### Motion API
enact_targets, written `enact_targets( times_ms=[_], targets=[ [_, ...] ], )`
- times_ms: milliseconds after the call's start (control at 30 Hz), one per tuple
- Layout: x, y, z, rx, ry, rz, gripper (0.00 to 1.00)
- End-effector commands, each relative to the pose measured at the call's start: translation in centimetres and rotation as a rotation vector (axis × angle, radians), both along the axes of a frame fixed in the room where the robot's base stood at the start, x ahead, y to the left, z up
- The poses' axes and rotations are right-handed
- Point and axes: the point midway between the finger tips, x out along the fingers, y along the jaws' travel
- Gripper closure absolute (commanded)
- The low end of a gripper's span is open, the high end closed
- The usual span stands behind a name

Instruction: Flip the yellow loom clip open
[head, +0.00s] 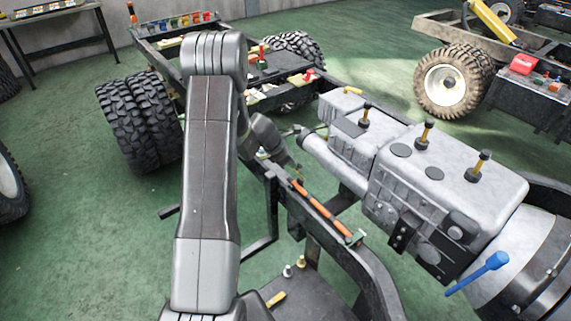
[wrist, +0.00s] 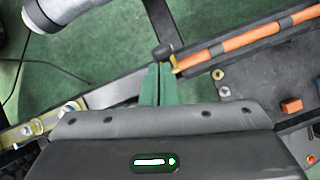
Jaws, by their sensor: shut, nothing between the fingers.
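An orange loom (head: 320,210) runs along the dark chassis rail, and it also shows in the wrist view (wrist: 235,38). At its near end in the wrist view is a small yellow clip (wrist: 175,65), beside a dark round knob. My gripper (wrist: 158,68) has its two green fingers together, with nothing between them. The fingertips are just left of the yellow clip, close to the knob; I cannot tell whether they touch it. Whether the clip is open or closed is too small to tell. In the head view my gripper (head: 297,167) is near the loom's far end, and the clip cannot be made out.
A large grey gearbox (head: 450,180) with yellow-and-black posts stands right of the rail. A blue-handled lever (head: 485,268) sticks out at its lower right. Small orange blocks (wrist: 291,105) lie beside the rail in the wrist view.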

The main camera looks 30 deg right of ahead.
Motion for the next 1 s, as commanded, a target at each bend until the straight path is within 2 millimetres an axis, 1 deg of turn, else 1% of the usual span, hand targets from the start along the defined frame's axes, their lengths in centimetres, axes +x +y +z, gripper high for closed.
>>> enact_targets(
  times_ms=[33, 333, 633, 1000],
  targets=[
    [0.0, -0.6, 0.2, 0.000, -0.001, -0.004, 1.00],
    [0.1, -3.6, 0.8, 0.002, 0.001, -0.005, 1.00],
    [0.1, -3.4, 0.7, 0.004, 0.004, -0.003, 1.00],
    [0.2, -3.4, 2.4, 0.002, 0.002, -0.002, 1.00]
  ],
)
